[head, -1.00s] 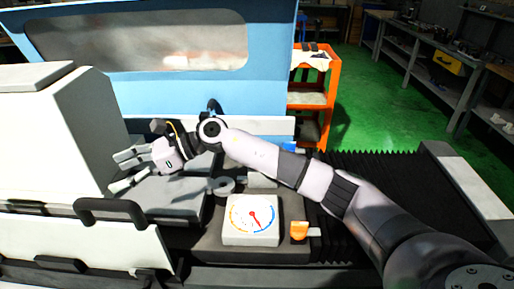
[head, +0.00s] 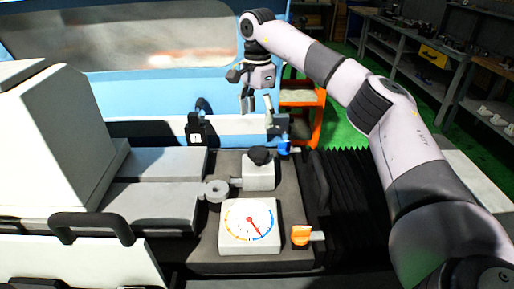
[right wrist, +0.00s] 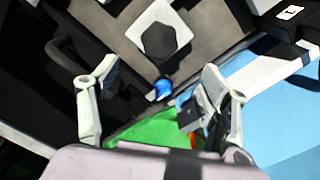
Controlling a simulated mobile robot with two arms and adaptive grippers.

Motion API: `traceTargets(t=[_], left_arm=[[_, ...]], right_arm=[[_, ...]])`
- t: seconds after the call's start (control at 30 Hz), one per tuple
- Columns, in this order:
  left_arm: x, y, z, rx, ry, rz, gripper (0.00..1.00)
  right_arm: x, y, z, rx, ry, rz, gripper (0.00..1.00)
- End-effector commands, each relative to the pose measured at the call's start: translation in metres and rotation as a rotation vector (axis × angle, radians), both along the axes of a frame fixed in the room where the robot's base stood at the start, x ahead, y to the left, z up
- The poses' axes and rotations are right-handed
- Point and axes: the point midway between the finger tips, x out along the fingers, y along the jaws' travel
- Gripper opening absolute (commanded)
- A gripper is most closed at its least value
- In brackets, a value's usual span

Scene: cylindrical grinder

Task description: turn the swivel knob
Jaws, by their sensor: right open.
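A round black knob (head: 260,155) tops a small light-grey block (head: 259,175) on the machine bed. In the right wrist view the black knob (right wrist: 159,41) sits on its pale block, beyond the fingertips. A white dial box (head: 249,224) with a red pointer stands in front of it, with an orange-handled lever (head: 302,236) at its right. I cannot tell for sure which of these is the swivel knob. My right gripper (head: 258,108) is open and empty, pointing down above and behind the black knob, apart from it. My left gripper is out of view.
A blue machine housing (head: 150,88) with a window stands behind. A white headstock cover (head: 62,140) is at the left, black bellows (head: 355,190) at the right. A small blue part (head: 284,147) lies near the gripper. An orange cart (head: 303,97) stands farther back.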

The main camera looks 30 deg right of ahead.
Motion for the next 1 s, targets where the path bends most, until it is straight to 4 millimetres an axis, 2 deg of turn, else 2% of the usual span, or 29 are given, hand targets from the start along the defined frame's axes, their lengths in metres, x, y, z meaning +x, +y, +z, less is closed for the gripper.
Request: traceTargets(t=[0.2,0.5,0.7,1.0], left_arm=[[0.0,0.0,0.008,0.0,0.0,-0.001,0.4],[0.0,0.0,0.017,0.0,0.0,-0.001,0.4],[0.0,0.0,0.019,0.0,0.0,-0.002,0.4],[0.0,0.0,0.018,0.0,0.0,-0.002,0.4]], right_arm=[[-0.001,0.0,-0.049,0.0,0.004,-0.001,0.71],[0.0,0.001,-0.101,0.002,0.001,0.0,0.71],[0.0,0.001,-0.116,0.002,-0.001,0.0,0.71],[0.0,0.001,-0.117,0.002,-0.002,0.0,0.69]])
